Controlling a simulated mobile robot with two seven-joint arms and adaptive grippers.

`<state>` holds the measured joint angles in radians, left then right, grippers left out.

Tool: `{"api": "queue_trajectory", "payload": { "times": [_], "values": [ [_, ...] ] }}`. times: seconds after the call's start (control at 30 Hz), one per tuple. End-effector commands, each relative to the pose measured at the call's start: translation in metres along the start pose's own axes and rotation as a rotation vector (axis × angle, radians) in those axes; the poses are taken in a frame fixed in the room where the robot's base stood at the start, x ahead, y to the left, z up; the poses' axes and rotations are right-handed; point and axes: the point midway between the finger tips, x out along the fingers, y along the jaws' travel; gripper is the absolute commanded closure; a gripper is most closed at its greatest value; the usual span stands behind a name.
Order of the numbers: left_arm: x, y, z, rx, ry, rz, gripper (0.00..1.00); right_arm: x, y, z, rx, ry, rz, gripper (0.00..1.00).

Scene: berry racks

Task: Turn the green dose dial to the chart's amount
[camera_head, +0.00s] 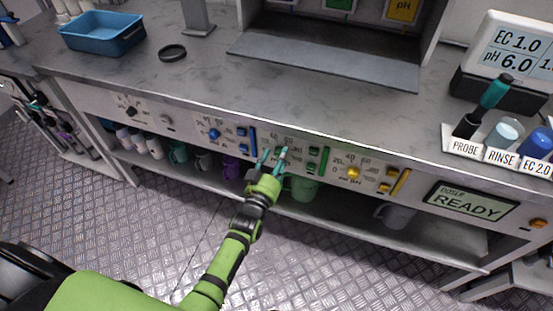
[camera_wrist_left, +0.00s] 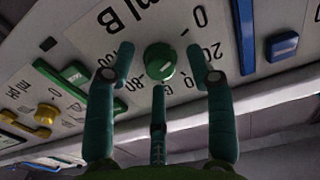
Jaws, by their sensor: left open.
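The green dose dial (camera_wrist_left: 160,62) is a round knob on the light panel marked with a printed number scale. It sits between the spread teal fingers of my left gripper (camera_wrist_left: 161,62) in the wrist view, with a finger on either side and a third below. I see gaps between the side fingers and the dial. In the head view my left gripper (camera_head: 273,156) is at the front panel, in front of the green section, and largely covers the dial. The dial's exact setting is not readable. A green label (camera_head: 339,4) shows at the top edge; its amount is unreadable. My right gripper is out of view.
Blue (camera_head: 213,134) and yellow (camera_head: 352,173) dials flank the green section, with coloured buttons and bars. A display (camera_head: 470,204) reads READY. Cups stand on the shelf below. A blue tray (camera_head: 103,33) and black ring (camera_head: 172,52) lie on the counter.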

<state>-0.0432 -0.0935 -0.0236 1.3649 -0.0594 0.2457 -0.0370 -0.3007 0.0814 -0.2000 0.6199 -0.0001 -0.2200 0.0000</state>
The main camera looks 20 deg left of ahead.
Motion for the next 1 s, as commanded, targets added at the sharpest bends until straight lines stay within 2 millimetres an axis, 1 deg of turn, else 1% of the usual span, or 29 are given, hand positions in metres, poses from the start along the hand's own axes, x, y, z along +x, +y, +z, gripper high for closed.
{"api": "queue_trajectory", "payload": {
  "times": [0.07, 0.1, 0.17, 0.2, 0.23, 0.47, 0.67, 0.87, 1.0],
  "values": [
    [-0.0001, 0.0, -0.0001, 0.0, 0.0, 0.0, 0.46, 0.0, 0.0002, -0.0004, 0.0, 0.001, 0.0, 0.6],
    [-0.0001, 0.0001, -0.0001, 0.0, 0.0, 0.0, 0.54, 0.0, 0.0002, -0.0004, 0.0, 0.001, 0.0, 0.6],
    [-0.0002, 0.0001, -0.0001, 0.0, 0.0, 0.0, 0.78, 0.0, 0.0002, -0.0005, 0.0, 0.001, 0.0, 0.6],
    [-0.0002, 0.0001, -0.0001, 0.0, 0.0, 0.0, 0.94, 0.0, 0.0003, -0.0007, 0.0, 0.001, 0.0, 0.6],
    [-0.0002, 0.0001, -0.0002, 0.0, 0.0, 0.0, 1.0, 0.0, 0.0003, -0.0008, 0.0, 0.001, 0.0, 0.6],
    [-0.0001, 0.0001, -0.0004, 0.003, 0.001, 0.0, 1.0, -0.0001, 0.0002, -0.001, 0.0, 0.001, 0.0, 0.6],
    [0.0, 0.0002, -0.0006, 0.049, 0.0, 0.0, 1.0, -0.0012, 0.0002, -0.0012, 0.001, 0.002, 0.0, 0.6],
    [0.0001, 0.0001, -0.001, 0.168, 0.001, -0.001, 1.0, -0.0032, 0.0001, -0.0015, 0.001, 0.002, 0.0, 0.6],
    [0.0002, 0.0001, -0.0013, 0.283, 0.002, -0.001, 1.0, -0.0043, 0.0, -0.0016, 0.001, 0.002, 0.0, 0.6]
  ]
}}
